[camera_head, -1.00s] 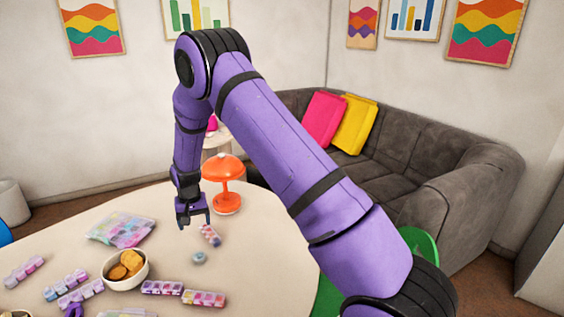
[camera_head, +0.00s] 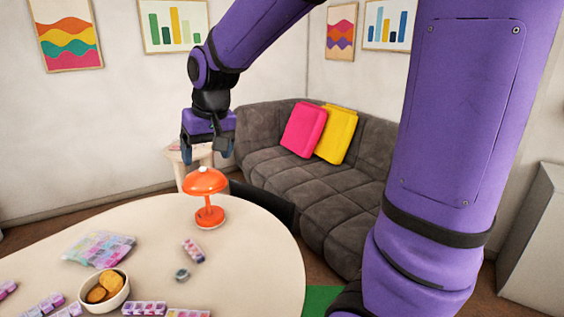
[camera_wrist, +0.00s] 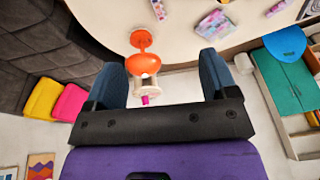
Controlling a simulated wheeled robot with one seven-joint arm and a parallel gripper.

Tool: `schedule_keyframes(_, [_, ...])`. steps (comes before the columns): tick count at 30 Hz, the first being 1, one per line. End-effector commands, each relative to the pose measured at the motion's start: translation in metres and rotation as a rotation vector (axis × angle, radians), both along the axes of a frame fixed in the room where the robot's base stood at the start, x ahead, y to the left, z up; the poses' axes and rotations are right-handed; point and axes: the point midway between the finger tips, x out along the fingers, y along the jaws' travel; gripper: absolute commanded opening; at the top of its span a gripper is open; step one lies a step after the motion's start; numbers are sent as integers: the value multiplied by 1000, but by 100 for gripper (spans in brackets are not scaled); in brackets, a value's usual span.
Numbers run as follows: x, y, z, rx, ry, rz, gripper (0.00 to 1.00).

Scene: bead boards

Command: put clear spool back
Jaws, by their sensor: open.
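A small round grey-teal piece (camera_head: 182,274) lies on the table (camera_head: 262,262) in the head view; it may be the clear spool, but it is too small to be sure. Just above it in the picture is a short pink-and-white bead box (camera_head: 193,250). My gripper (camera_head: 206,155) is raised high, pointing down, and appears above the orange lamp (camera_head: 205,197) in the picture. It also shows in the wrist view (camera_wrist: 161,60), with its fingers wide apart and nothing between them. The lamp (camera_wrist: 141,63) shows beyond the fingers there.
A colourful bead packet (camera_head: 100,248) and a bowl (camera_head: 117,298) of biscuits stand at the table's left. Several bead boxes (camera_head: 145,308) line the front. A side table (camera_head: 190,158) and a grey sofa (camera_head: 325,195) stand behind. The table's right part is bare.

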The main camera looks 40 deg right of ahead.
Motion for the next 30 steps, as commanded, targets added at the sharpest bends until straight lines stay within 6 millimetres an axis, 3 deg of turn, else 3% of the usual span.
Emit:
schedule_keyframes(3, [-41, -5, 22, -10, -41, 20, 79])
schedule_keyframes(9, [-106, -12, 41, -35, -96, 55, 79])
schedule_keyframes(18, [-190, -18, 45, -76, -166, 96, 79])
schedule_keyframes(24, [-212, -20, 41, -91, -183, 106, 79])
schedule_keyframes(30, [-214, -20, 40, -93, -184, 108, 79])
